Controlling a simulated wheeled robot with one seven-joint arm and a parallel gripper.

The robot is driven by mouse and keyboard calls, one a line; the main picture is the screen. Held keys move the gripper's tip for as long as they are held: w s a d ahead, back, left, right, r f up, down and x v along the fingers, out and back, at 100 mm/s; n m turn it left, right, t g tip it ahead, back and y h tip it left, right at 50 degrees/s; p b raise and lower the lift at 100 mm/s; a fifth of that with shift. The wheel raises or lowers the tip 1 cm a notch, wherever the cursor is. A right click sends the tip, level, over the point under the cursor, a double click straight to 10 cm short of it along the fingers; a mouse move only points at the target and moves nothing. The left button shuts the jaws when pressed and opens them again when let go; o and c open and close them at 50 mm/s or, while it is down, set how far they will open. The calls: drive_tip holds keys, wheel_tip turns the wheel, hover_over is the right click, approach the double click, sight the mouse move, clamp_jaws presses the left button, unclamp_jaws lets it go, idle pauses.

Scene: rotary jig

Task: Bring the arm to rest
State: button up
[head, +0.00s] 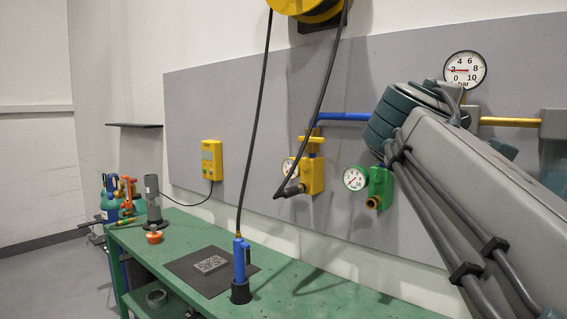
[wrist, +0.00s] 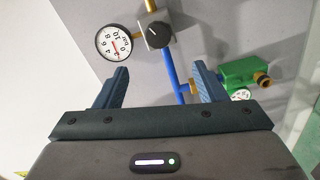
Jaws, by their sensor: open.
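My gripper (wrist: 161,72) shows in the wrist view with its two dark blue fingers spread wide apart and nothing between them. Beyond the fingers is the grey wall panel with its fittings, apart from the fingers as far as I can see. In the head view my arm is raised across the right side, in front of the panel. The gripper itself cannot be made out there, hidden by or lost among the arm links.
A round gauge (wrist: 114,43) and a black knob (wrist: 158,35) lie beyond the fingers. A green valve (head: 379,186) and a yellow valve (head: 312,175) stick out from the panel. A black hose (head: 255,120) hangs above the green bench (head: 300,295). A blue tool (head: 240,258) stands upright on the bench.

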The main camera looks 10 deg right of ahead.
drive_tip(key=a+f+m+g+y+p, duration=0.1)
drive_tip(key=a+f+g+y+p, duration=0.2)
drive_tip(key=f, duration=0.8)
drive_tip(key=a+f+m+g+y+p, duration=0.15)
drive_tip(key=a+f+y, duration=0.25)
drive_tip(key=f, duration=0.6)
drive_tip(key=s+a+f+m+g+y+p, duration=0.1)
drive_tip(key=s+a+f+g+y+p, duration=0.1)
drive_tip(key=s+a+f, duration=0.3)
drive_tip(key=s+a+f+m+g+y+p, duration=0.2)
drive_tip(key=s+a+f+y, duration=0.2)
drive_tip(key=f, duration=0.8)
drive_tip(key=a, duration=0.2)
drive_tip(key=shift+s+a+y, duration=0.3)
drive_tip(key=shift+s+a, duration=0.05)
drive_tip(key=shift+s, duration=0.05)
drive_tip(key=shift+r+g, duration=0.1)
drive_tip(key=shift+g, duration=0.15)
